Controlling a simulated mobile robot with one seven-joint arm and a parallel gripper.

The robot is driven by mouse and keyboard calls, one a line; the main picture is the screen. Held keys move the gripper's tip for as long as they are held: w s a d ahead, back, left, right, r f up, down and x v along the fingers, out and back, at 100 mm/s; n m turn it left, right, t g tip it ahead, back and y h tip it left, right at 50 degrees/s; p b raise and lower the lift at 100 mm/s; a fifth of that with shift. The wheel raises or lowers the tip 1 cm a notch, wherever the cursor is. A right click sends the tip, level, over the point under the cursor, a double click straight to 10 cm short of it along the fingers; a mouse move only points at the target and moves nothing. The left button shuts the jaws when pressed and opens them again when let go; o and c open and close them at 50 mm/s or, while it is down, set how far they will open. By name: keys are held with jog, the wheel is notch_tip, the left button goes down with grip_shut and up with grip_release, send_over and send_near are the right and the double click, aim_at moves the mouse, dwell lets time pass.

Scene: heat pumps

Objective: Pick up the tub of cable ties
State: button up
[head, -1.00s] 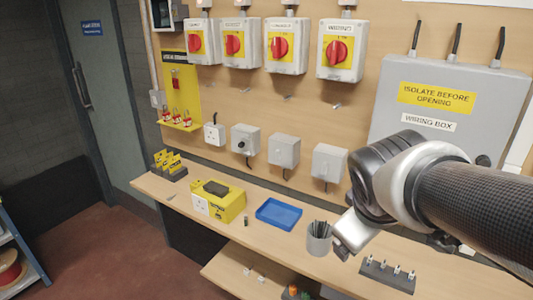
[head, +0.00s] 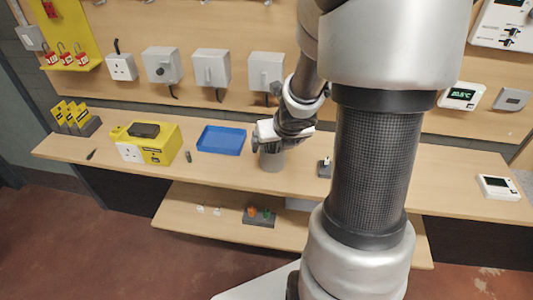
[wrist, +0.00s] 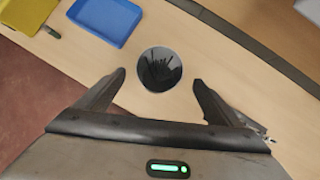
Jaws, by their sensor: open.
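The tub of cable ties (head: 271,161) is a grey cylinder standing upright on the bench, partly hidden by my gripper in the head view. In the wrist view the tub (wrist: 160,69) shows from above as a round rim with dark ties inside. My gripper (wrist: 160,78) is open, with one finger on either side of the tub's near edge and gaps on both sides. In the head view my gripper (head: 268,138) is at the top of the tub; its fingertips are hard to make out there.
A blue tray (head: 221,140) lies left of the tub, and a yellow box (head: 158,150) stands farther left. A small dark rack (head: 324,168) is to the right, partly behind my arm. Grey boxes (head: 266,72) on the wall board are behind. A lower shelf (head: 190,222) juts out below.

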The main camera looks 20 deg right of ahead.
jog(key=b+x, duration=0.4)
jog(key=x, duration=0.6)
jog(key=shift+w+r+b, duration=0.15)
jog(key=shift+w+b, duration=0.05)
jog(key=shift+b, duration=0.15)
jog(key=shift+r, duration=0.1)
jog(key=c, duration=1.2)
jog(key=shift+r, duration=0.1)
